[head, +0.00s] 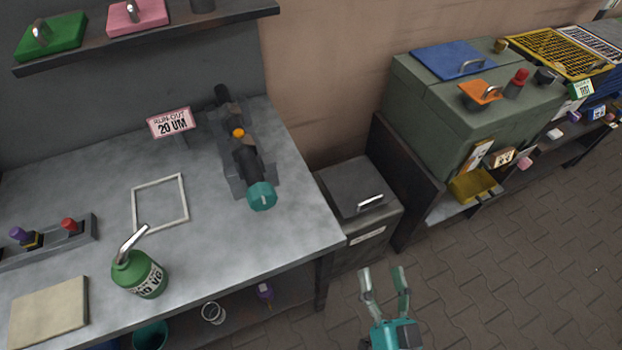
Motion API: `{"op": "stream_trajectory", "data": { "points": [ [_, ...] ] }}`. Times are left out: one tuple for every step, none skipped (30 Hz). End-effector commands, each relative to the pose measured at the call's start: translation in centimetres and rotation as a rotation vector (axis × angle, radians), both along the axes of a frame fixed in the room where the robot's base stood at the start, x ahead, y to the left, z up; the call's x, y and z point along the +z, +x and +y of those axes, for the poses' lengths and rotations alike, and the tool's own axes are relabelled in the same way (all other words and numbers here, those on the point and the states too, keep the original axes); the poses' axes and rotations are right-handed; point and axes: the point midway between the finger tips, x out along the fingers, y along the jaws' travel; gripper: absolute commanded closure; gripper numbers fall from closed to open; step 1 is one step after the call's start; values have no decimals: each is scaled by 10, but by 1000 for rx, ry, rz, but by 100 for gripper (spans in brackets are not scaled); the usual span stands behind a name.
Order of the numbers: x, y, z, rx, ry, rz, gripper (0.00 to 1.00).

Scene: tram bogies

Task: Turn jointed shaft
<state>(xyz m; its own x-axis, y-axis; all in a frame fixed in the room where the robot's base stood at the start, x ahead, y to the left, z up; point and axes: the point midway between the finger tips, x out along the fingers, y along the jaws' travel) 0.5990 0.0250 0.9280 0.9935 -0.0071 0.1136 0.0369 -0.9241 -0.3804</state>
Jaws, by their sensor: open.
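The jointed shaft (247,161) lies in a grey cradle on the workbench, toward its right back. It is dark, with an orange spot (238,132) near its middle and a teal cap (262,196) on its near end. My gripper (384,268) is open and empty, with its two fingers apart. It is over the paved floor, to the right of the bench and in front of the grey box, well apart from the shaft.
On the bench (230,250) are a pink sign (171,122) reading 20 UM, a square frame (159,203), a green bottle (140,275) and a beige pad (49,312). A dark lidded bin (357,207) and a green cabinet (430,110) stand right. Paved floor (510,260) is clear.

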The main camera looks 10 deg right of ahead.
Motion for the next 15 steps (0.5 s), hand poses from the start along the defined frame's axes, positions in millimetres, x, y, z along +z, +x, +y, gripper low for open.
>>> {"op": "stream_trajectory", "data": {
  "points": [
    [4,15,9,10,40,-11,33],
    [4,23,15,15,64,-11,33],
    [5,33,22,24,94,-8,33],
    [5,41,29,31,115,-4,33],
    [6,49,35,39,137,1,33],
    [7,59,46,55,166,9,33],
    [7,66,54,65,188,17,33],
    [8,72,63,80,209,28,33],
    [8,81,76,100,234,41,33],
    [9,87,85,117,252,52,33],
    [10,93,95,133,269,62,33],
    [12,99,109,158,291,77,33],
    [13,103,118,175,305,88,33],
    [14,107,127,192,316,99,33],
    [15,111,139,214,330,112,33]
  ]
}}
